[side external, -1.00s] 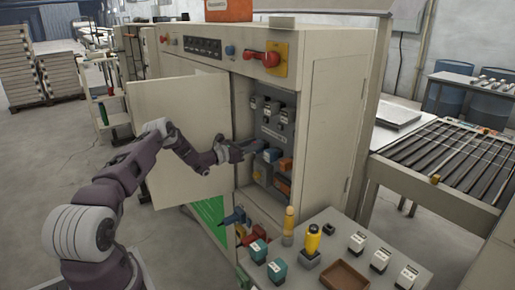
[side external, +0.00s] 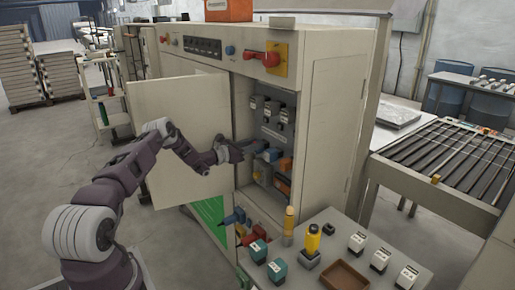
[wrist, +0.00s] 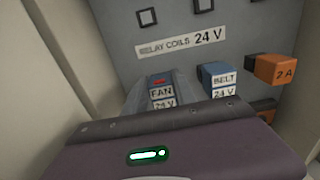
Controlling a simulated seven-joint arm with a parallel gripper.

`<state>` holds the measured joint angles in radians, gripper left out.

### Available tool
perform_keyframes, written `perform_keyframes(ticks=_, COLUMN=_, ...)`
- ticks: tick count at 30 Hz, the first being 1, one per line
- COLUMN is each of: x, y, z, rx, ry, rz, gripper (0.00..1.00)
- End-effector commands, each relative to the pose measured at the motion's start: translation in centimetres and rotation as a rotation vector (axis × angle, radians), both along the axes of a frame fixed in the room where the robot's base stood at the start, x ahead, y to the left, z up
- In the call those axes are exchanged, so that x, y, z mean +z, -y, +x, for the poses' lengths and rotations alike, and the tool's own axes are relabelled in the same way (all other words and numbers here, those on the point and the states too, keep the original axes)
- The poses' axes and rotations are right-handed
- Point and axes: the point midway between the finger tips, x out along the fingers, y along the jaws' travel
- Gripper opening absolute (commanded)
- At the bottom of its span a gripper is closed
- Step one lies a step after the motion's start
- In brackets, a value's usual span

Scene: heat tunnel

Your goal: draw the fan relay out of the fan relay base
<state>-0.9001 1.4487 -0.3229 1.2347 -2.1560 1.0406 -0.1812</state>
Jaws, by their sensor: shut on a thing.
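The fan relay (wrist: 162,94), with white labels reading FAN and 24 V and a red mark on top, shows in the wrist view above my purple gripper body. My gripper (side external: 261,146) reaches into the open cabinet and is shut on the fan relay, with the grey fingers along its sides. In the side view the fan relay is hidden or too small to make out at the fingers. The fan relay base is hidden behind the relay and my gripper, so I cannot tell how deep the relay sits.
The blue belt relay (wrist: 222,80) is close on the right, with an orange 2A block (wrist: 278,69) beyond it. The panel (wrist: 185,45) carries a relay coils 24 V label. Cabinet walls bound both sides. The open door (side external: 178,135) stands left, behind my forearm.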

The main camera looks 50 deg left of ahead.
Motion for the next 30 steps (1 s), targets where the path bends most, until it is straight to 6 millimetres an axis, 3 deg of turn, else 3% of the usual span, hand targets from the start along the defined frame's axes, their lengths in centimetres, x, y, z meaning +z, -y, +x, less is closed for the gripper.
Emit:
perform_keyframes(ticks=8, x=0.0, y=0.0, z=-0.2, rx=0.000, ry=0.001, rz=-0.001, gripper=0.00)
perform_keyframes(ticks=30, x=0.0, y=-0.1, z=-4.1, rx=0.001, ry=0.000, rz=0.000, gripper=0.00)
